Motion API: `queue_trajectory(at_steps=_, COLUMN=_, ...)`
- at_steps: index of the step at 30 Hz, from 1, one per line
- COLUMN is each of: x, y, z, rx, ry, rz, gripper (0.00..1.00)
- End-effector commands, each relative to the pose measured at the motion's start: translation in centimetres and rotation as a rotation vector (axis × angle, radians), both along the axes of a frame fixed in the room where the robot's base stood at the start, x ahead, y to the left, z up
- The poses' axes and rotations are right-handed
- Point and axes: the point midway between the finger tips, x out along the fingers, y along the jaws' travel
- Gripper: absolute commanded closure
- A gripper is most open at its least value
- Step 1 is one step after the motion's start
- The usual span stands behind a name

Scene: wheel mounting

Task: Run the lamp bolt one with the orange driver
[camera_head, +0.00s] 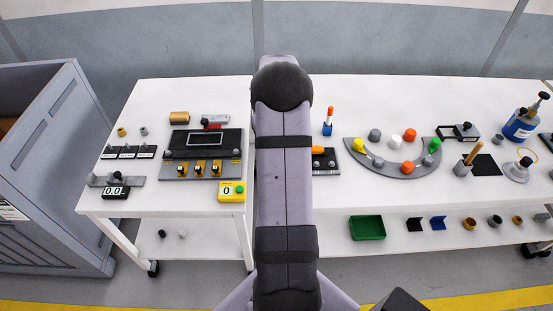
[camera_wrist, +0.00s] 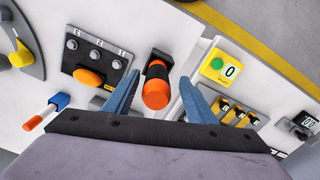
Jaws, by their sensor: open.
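The orange driver (camera_wrist: 157,92) shows in the wrist view as a thick orange cylinder with a dark part behind it. My gripper (camera_wrist: 161,77) is open, with one blue finger on each side of the driver. I see no clear contact, and their depth relation is hard to tell. In the head view the panel (camera_head: 331,171) and dome (camera_head: 318,150) show partly; my arm hides the driver and gripper.
A yellow counter box (camera_wrist: 225,65) reading 0 stands right of the driver, near a grey rack (camera_wrist: 236,112) with yellow-marked parts. An orange-and-white stick in a blue holder (camera_head: 327,129) stands behind the panel. A curved grey tray (camera_head: 375,162) of coloured pieces lies to the right.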

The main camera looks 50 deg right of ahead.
Motion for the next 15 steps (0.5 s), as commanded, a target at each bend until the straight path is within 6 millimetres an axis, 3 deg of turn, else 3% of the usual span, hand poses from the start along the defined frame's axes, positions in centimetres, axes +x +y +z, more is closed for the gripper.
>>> queue_trajectory(at_steps=5, x=0.0, y=-0.1, z=-0.4, rx=0.0, ry=0.001, rz=0.0, gripper=0.49)
queue_trajectory(at_steps=15, x=0.0, y=-0.5, z=-4.1, rx=0.002, ry=0.001, rz=0.0, gripper=0.49)
